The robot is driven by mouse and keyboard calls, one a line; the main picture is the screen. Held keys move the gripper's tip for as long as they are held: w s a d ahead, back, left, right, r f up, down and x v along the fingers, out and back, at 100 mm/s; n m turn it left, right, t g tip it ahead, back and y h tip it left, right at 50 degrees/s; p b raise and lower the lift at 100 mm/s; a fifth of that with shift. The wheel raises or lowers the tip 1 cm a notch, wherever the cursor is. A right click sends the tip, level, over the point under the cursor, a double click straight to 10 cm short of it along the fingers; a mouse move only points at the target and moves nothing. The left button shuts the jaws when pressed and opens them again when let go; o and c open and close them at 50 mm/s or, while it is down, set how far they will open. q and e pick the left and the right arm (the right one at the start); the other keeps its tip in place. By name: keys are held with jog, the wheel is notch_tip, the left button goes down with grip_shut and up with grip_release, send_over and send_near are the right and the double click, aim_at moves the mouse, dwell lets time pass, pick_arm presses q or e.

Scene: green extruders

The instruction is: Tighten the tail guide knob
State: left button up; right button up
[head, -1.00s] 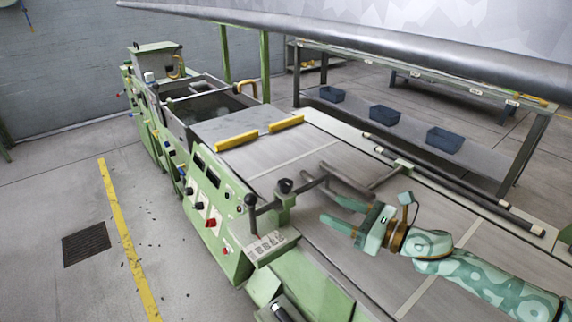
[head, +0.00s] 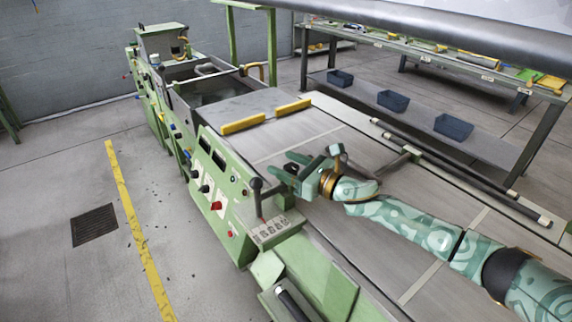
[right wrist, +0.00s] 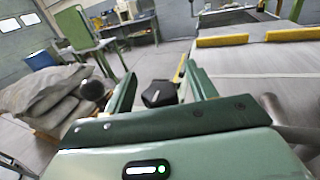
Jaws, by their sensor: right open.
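The black tail guide knob (head: 291,169) sits on the green machine's near side, at the edge of the flat bed. My right gripper (head: 287,165) is at the knob, with its green fingers on either side of it. In the right wrist view, the dark faceted knob (right wrist: 160,93) shows between the two open fingers (right wrist: 161,80), with gaps visible on both sides. Part of the knob and its mount is hidden by the gripper in the head view. My left gripper is not in view.
A lever with a black ball (head: 256,184) stands close to my right gripper, and its ball (right wrist: 91,88) shows left of the fingers. A grey guide bar (right wrist: 290,130) is at the right. Yellow blocks (head: 243,125) lie farther along the bed.

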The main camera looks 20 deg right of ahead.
jog(key=shift+w+a, duration=0.1)
jog(key=shift+w, duration=0.05)
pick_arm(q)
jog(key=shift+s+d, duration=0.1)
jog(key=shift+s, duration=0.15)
pick_arm(e)
jog(key=shift+c, duration=0.3)
jog(key=c, duration=0.9)
